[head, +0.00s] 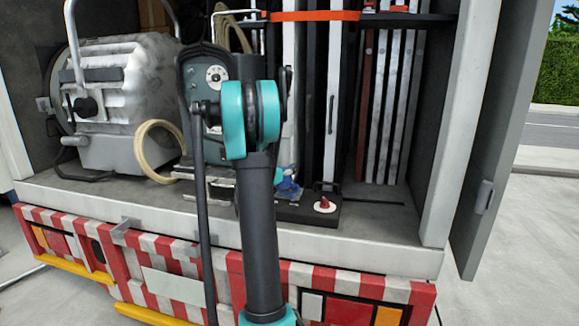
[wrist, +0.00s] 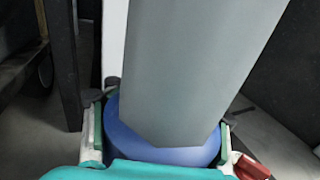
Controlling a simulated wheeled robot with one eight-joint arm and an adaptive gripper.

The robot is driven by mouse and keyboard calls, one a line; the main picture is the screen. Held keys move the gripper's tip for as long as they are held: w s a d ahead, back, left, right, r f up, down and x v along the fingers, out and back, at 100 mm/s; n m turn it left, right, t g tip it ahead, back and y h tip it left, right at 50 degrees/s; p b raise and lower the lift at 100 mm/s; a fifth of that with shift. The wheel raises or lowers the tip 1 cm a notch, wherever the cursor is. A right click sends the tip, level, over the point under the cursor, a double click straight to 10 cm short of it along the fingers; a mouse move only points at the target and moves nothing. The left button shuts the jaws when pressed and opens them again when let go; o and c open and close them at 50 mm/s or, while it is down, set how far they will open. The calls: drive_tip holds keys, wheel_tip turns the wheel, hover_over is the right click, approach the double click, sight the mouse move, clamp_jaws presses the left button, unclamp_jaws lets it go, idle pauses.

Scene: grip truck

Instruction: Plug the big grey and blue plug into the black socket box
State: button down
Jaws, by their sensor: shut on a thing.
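In the wrist view my gripper (wrist: 165,128) is shut on the big grey and blue plug (wrist: 200,60). Its fingers sit on either side of the plug's blue collar (wrist: 160,148), and the wide grey body rises tilted up and to the right, filling the middle of the view. In the head view my arm stands in front of the truck's cargo opening and largely hides the gripper and plug. A low black box or plate (head: 310,208) with a red and white round fitting lies on the truck floor to the right of my arm; I cannot tell whether it is the socket box.
A large silver lamp (head: 125,95) and a coiled pale cable (head: 150,145) are at the left. The truck floor's front edge (head: 370,232) runs across, and an open door (head: 495,160) is at the right.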

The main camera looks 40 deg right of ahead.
drive_tip(key=shift+f+x, duration=0.25)
drive_tip(key=shift+x, duration=0.95)
drive_tip(key=shift+f+x, duration=0.2)
drive_tip(key=shift+x, duration=1.05)
drive_tip(key=shift+f, duration=1.9)
idle(1.3)
drive_tip(key=shift+c, duration=1.7)
unclamp_jaws()
drive_tip(key=o, duration=0.3)
drive_tip(key=shift+o, duration=0.2)
drive_tip(key=shift+r, duration=2.5)
